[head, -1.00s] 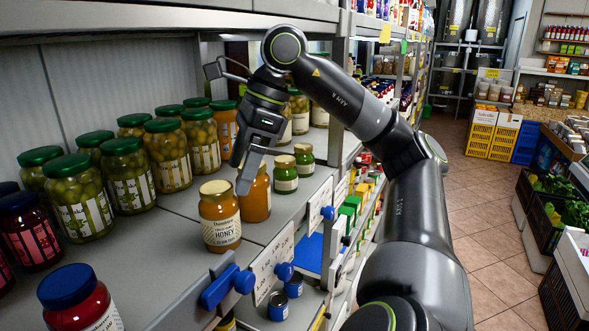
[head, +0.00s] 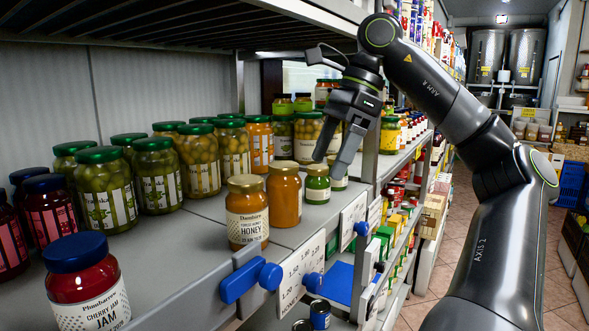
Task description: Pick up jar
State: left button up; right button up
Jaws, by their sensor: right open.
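Several jars stand on the grey shelf. A honey jar (head: 247,213) with a gold lid stands near the front edge. My right gripper (head: 338,160) is open and empty, pointing down above and beside the small green-lidded jar. I cannot tell whether it touches any jar. A cherry jam jar (head: 85,290) with a blue lid is at the front left. My left gripper is not in view.
Green-lidded olive jars (head: 105,195) and dark-lidded red jars (head: 52,208) fill the left side. An upper shelf (head: 200,22) hangs over the jars. Blue clips (head: 250,280) and price cards stick out along the front edge. Bare shelf lies between the jam and honey jars. The aisle floor is at right.

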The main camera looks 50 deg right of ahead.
aim_at(247, 204)
jog(key=k, duration=1)
